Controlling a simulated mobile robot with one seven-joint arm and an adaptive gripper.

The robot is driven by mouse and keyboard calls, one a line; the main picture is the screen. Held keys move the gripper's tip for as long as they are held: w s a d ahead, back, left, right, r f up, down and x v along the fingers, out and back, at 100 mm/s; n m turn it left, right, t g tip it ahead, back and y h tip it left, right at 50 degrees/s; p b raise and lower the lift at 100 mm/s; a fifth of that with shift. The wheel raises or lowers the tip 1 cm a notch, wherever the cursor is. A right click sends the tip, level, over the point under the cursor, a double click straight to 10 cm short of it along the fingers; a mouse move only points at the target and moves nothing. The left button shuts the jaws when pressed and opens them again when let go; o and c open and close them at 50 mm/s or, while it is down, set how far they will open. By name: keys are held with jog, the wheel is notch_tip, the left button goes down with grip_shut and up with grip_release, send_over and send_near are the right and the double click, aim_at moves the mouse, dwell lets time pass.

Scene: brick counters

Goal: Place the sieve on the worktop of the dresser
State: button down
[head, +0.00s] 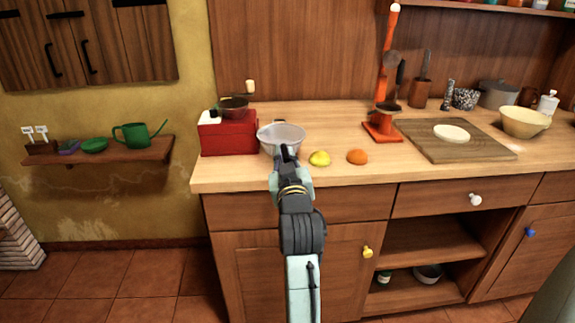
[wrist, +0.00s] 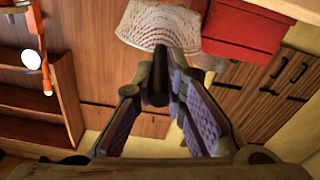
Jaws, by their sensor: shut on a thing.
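The sieve (head: 281,134) is a pale grey bowl shape over the left part of the dresser's wooden worktop (head: 340,181). In the wrist view its pale mesh bowl (wrist: 160,24) shows at the top, with its dark handle running down between the fingers. My gripper (head: 286,158) is shut on this handle, and the wrist view shows the fingers (wrist: 158,86) on both sides of it. I cannot tell whether the sieve's bowl touches the worktop or hangs just above it.
A red coffee grinder (head: 228,134) stands close left of the sieve. A lemon (head: 319,158) and an orange (head: 357,157) lie to its right. Further right are an orange-red press (head: 381,132) and a cutting board (head: 480,151). A strip along the worktop's front edge is bare.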

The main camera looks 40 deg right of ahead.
jog(key=shift+s+d+f, duration=0.1)
jog(key=shift+s+f, duration=0.05)
jog(key=shift+f, duration=1.4)
jog(key=shift+f, duration=0.2)
jog(key=c, duration=1.6)
grip_release()
jog(key=shift+c, duration=0.2)
jog(key=p+v, duration=0.3)
jog(key=v, duration=0.9)
jog(key=shift+r, duration=0.35)
